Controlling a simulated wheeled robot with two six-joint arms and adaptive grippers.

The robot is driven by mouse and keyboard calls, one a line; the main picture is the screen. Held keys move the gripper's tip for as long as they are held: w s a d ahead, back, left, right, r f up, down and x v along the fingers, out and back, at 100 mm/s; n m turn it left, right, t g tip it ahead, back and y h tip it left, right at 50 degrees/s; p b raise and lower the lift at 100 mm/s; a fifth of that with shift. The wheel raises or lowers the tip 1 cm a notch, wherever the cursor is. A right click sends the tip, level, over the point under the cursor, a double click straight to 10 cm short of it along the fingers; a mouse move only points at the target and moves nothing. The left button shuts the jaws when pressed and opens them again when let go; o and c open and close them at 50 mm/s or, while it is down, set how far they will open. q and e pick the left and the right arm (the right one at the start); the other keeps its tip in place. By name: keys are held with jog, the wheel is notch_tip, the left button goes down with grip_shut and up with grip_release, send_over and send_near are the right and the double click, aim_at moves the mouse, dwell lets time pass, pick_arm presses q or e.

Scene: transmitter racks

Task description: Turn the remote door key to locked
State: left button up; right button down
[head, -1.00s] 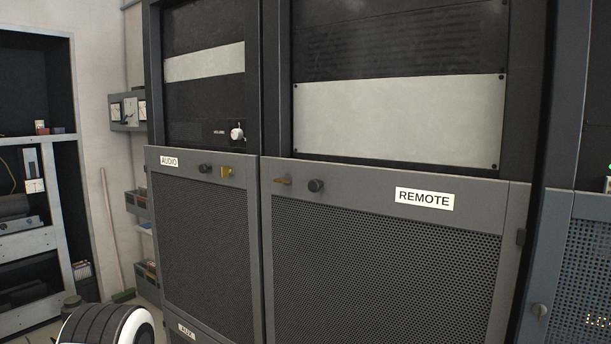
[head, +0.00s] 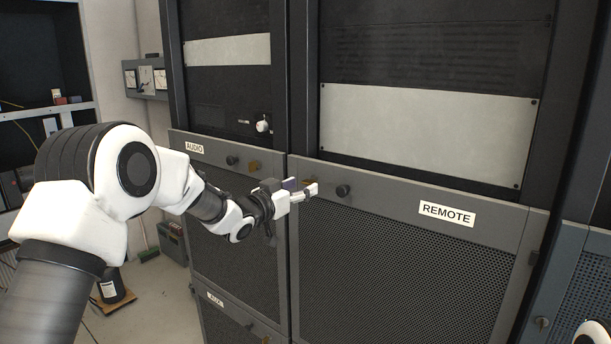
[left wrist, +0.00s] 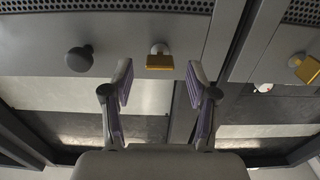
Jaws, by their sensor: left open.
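The REMOTE door (head: 400,212) is a grey panel with perforated mesh, a white REMOTE label (head: 447,214) and a dark round knob (head: 343,190). Its brass key is mostly hidden behind my left gripper (head: 306,190) in the head view. In the left wrist view the brass key (left wrist: 160,62) has its flat bow lying crosswise on a round lock. My left gripper (left wrist: 159,82) is open, with one finger on either side of the key's line. The key appears just beyond the fingertips; I cannot tell whether they touch it. My right gripper is out of view.
The AUDIO door (head: 215,157) stands to the left with its own brass key (head: 254,166), which also shows in the left wrist view (left wrist: 306,68), and a dark knob (head: 232,160). The dark knob of the REMOTE door (left wrist: 79,58) lies left of the key there.

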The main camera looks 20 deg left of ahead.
pick_arm(q)
jog(key=shift+p+x, duration=0.35)
jog(key=shift+x, duration=0.65)
jog(key=shift+s+r, duration=0.1)
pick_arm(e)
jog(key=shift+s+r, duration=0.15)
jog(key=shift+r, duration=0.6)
pick_arm(q)
jog(key=shift+c, duration=0.3)
grip_shut()
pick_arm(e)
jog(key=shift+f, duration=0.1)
